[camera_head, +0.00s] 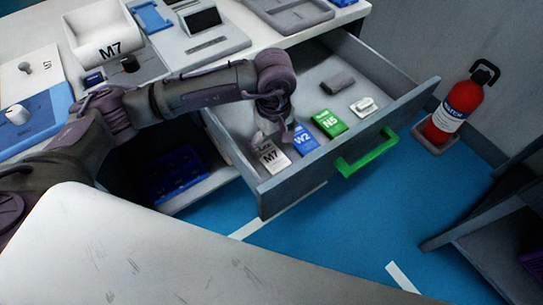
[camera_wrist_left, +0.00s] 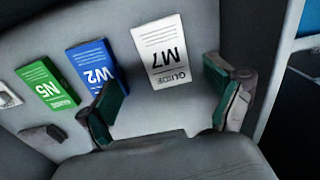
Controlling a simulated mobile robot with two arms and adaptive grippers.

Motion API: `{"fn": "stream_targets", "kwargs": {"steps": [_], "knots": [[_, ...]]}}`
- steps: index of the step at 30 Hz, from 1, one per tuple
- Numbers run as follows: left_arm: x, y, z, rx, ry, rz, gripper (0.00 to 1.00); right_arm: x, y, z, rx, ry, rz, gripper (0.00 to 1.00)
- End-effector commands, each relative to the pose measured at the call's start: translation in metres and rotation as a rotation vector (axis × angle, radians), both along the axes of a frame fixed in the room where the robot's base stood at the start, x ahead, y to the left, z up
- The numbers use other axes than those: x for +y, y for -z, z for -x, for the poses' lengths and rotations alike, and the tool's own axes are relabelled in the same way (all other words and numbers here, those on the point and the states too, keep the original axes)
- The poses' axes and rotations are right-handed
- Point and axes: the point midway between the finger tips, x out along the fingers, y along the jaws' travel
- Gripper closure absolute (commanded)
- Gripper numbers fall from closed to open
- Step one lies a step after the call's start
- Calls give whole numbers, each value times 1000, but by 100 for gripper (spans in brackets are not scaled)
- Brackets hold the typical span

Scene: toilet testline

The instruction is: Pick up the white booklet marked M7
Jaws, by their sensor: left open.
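The white booklet marked M7 (camera_head: 273,157) lies in the open drawer (camera_head: 262,192), near its front left corner. In the left wrist view the booklet (camera_wrist_left: 164,52) lies flat, with "GUIDE M7" upside down. My left gripper (camera_head: 277,135) is above the drawer, just behind the booklet in the head view. In the left wrist view its two fingers (camera_wrist_left: 166,110) are spread apart with nothing between them; the booklet lies just beyond them. My right gripper is not in view.
A blue W2 booklet (camera_head: 305,140) and a green N5 booklet (camera_head: 329,123) lie beside it. A dark block (camera_head: 338,84) and a small white item (camera_head: 364,106) are also in the drawer. A green handle (camera_head: 366,154) is on the drawer front. A fire extinguisher (camera_head: 459,105) stands right.

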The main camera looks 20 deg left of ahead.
Motion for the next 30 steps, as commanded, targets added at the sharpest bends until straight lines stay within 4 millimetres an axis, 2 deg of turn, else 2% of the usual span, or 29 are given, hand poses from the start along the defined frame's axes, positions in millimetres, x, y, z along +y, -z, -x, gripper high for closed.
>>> {"fn": "stream_targets", "kwargs": {"steps": [6, 9, 18, 27, 30], "knots": [[4, 34, 6, 4, -2, 0, 8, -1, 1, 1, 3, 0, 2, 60], [4, 44, 6, 2, -1, 0, 8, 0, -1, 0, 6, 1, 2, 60], [4, 47, 5, 0, 0, 0, 10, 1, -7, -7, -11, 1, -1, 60], [4, 47, 5, 0, -1, 0, 60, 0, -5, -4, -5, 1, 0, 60], [4, 47, 5, 0, -1, 0, 73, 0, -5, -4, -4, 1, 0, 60]]}}
